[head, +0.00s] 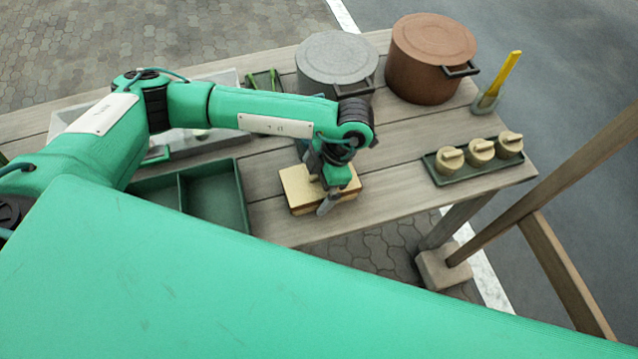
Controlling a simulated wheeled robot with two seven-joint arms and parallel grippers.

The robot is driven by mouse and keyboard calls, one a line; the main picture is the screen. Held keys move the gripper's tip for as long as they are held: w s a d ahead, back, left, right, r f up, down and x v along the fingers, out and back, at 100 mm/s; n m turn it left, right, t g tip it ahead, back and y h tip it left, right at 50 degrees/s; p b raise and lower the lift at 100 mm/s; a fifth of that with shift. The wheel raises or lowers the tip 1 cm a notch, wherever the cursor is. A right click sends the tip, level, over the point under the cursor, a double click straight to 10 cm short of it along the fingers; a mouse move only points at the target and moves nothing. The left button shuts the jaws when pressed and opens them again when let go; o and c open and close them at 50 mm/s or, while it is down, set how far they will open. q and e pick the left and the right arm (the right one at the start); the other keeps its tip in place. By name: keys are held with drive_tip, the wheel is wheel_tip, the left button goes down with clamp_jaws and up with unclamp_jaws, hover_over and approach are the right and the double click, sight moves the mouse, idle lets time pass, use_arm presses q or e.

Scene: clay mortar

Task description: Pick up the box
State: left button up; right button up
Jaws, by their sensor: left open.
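A tan box (298,190) with a pale top sits near the front edge of the wooden table, a little right of the middle of the head view. My left gripper (326,200) reaches down over the right part of the box. Its fingers are open, with one grey finger showing at the box's front side. The wrist and gripper hide part of the box's top and its far side. Whether the fingers touch the box cannot be told. My right gripper is not in the head view.
A grey pot (336,62) and a brown pot (430,55) stand at the back. A tray (446,176) with three lidded jars is at right, near a yellow-handled tool (500,78) in a cup. A green divided tray (214,192) lies left of the box. Bare planks separate box and jars.

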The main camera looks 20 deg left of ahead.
use_arm(q)
drive_tip(key=c, duration=0.8)
drive_tip(key=shift+r, duration=0.1)
drive_tip(key=shift+c, duration=0.2)
